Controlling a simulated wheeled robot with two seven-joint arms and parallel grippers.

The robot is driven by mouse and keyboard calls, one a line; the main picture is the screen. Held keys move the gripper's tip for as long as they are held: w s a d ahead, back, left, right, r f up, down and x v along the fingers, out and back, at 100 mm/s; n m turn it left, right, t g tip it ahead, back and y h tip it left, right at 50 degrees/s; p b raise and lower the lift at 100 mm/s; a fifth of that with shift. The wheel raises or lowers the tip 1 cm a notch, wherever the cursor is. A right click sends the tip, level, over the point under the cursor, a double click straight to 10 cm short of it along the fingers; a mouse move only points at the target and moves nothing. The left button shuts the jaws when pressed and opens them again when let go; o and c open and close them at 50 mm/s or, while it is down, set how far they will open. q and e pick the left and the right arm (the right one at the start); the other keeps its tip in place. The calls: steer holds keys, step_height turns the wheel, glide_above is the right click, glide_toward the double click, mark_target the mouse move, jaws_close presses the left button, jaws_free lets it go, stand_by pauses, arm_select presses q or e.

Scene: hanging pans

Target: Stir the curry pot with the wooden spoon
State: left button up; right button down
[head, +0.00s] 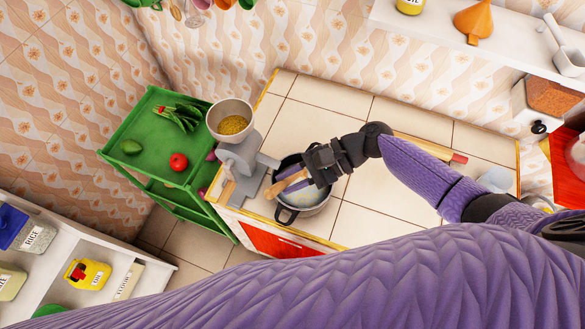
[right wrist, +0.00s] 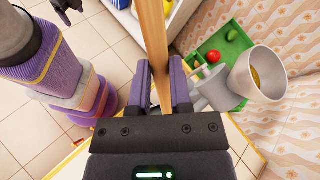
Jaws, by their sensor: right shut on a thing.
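The curry pot (head: 318,208), a grey pot with a dark rim and handles, stands near the front edge of the tiled counter. Pale liquid shows inside it. My right gripper (head: 294,184) is over the pot and shut on the wooden spoon (head: 279,187). In the right wrist view the wooden spoon (right wrist: 154,42) runs between the fingers of the right gripper (right wrist: 165,80). The spoon's far end and its contact with the contents are hidden.
A grey grinder (head: 240,158) with a bowl of yellow grains (head: 232,122) stands close left of the pot. A green cart (head: 140,125) holds a tomato (head: 179,162) and other vegetables. A white shelf (head: 55,255) with jars is at lower left. The counter's back tiles (head: 330,105) are clear.

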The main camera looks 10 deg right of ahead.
step_height(320, 180, down, 12)
steer(key=b, duration=1)
steer(key=shift+b, duration=0.3)
steer(key=shift+d+f, duration=0.1)
